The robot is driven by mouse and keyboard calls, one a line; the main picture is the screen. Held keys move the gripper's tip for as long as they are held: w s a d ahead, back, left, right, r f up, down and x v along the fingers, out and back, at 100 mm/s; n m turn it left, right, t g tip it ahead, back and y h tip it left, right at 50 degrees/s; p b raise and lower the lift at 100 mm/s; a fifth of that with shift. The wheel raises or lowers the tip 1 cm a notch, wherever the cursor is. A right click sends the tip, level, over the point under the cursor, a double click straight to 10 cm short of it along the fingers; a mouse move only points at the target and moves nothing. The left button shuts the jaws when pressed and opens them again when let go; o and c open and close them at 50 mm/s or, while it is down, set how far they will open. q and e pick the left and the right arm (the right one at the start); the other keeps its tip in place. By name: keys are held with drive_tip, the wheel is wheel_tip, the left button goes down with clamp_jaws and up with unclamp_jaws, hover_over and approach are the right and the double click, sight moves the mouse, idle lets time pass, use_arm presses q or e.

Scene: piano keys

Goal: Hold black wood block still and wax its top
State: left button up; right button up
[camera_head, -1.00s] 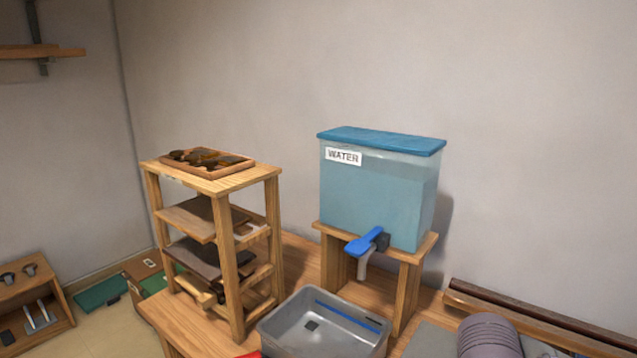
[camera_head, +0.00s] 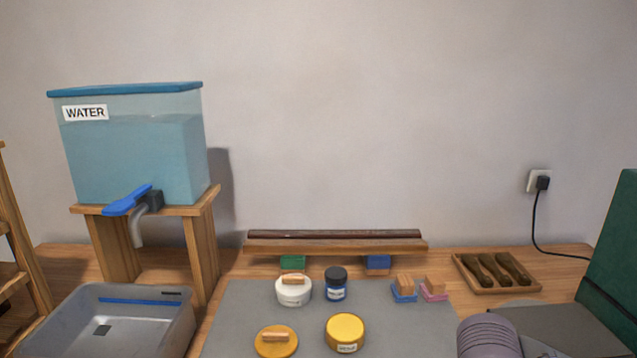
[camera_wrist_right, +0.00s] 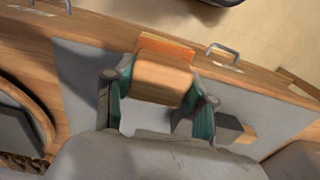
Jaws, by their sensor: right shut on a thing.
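My right gripper (camera_wrist_right: 158,88) is shut on a wooden block with an orange underside (camera_wrist_right: 165,50) in the right wrist view. A small dark block with a light wood end (camera_wrist_right: 229,128) shows beside the right finger, partly hidden; I cannot tell whether it is the black wood block. In the head view, a yellow tin (camera_head: 345,332) stands on the grey mat (camera_head: 240,315). A yellow round piece with a wooden-backed pad on it (camera_head: 276,343) lies to its left. My left gripper is not in view.
A white jar (camera_head: 293,291) and blue jar (camera_head: 336,285) stand behind the tin. Two small wood-topped pads, blue (camera_head: 404,288) and pink (camera_head: 434,290), are to the right. A dark strip on a board (camera_head: 335,238) lies behind. A grey basin (camera_head: 125,315) is at left.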

drive_tip(key=shift+f, duration=0.1)
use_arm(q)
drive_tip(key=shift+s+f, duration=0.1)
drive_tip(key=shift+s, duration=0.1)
